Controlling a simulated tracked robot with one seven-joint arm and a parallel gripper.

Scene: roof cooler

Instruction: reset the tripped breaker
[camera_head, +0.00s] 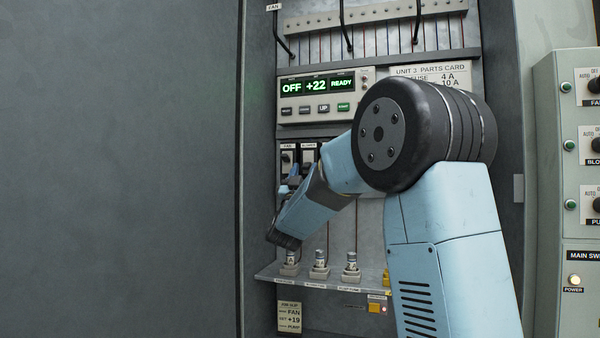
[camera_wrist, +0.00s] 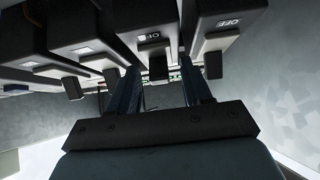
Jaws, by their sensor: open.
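A row of dark breakers with small toggles hangs across the top of the wrist view. The rightmost breaker (camera_wrist: 225,22) carries a plate that reads OFF. The breaker beside it (camera_wrist: 150,30) has a small white plate whose lettering is hard to read. My gripper (camera_wrist: 158,80) is open, with its two blue fingers pointing at the row. The second breaker's toggle (camera_wrist: 158,68) appears between the fingers, and I cannot tell whether they touch it. In the head view my gripper (camera_head: 291,183) is just below the left breakers (camera_head: 288,157); my arm hides the rest of the row.
A display panel (camera_head: 318,87) above the breakers reads OFF, +22 and READY. Below is a shelf (camera_head: 320,284) with several fuse-like parts (camera_head: 320,262). A parts card (camera_head: 430,73) is partly hidden by my arm. A switch cabinet (camera_head: 570,230) stands to the right.

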